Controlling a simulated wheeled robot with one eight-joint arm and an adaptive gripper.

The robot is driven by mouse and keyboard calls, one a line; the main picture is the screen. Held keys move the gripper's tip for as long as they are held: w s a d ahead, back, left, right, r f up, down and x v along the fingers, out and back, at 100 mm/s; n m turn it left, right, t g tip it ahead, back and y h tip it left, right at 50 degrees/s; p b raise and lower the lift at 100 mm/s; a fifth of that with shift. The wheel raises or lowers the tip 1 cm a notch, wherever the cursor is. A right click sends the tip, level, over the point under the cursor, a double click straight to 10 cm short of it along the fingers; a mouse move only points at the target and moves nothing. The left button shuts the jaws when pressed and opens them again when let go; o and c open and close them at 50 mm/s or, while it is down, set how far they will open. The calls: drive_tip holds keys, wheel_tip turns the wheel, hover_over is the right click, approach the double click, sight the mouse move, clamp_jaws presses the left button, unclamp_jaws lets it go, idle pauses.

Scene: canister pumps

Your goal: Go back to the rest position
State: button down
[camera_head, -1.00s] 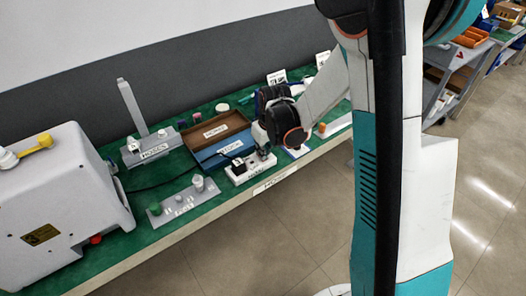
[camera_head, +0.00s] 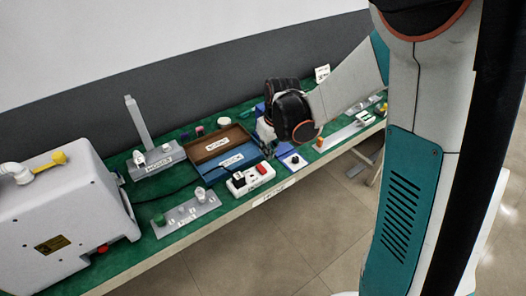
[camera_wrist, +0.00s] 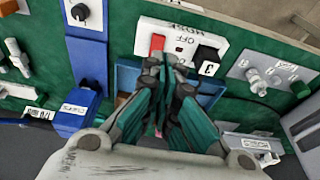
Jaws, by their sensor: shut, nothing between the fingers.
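My gripper (camera_wrist: 168,68) is shut and empty in the wrist view. Its fingertips appear over the near edge of a white switch box (camera_wrist: 205,42), between a red rocker switch (camera_wrist: 157,43) and a black block (camera_wrist: 206,58) marked 3; whether they touch is unclear. In the head view the white switch box (camera_head: 250,180) stands at the bench's front edge, with the red switch (camera_head: 262,169) in plain sight. My black wrist (camera_head: 290,115) is above and behind it, and the fingers are mostly hidden there.
A brown tray (camera_head: 222,137) and a blue tray (camera_head: 247,152) lie left of my wrist. A grey plate with fittings (camera_head: 185,214) and a large grey machine (camera_head: 60,220) stand further left. A blue stand (camera_wrist: 88,65) is close to my gripper. Floor in front is clear.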

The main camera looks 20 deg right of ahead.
drive_tip(key=shift+s+d+r+p, duration=0.2)
drive_tip(key=shift+s+r, duration=0.2)
drive_tip(key=shift+r, duration=0.3)
drive_tip(key=shift+s+d+r+p, duration=0.15)
drive_tip(key=shift+s+r, duration=0.2)
drive_tip(key=shift+r, duration=0.3)
drive_tip(key=shift+a+r, duration=0.1)
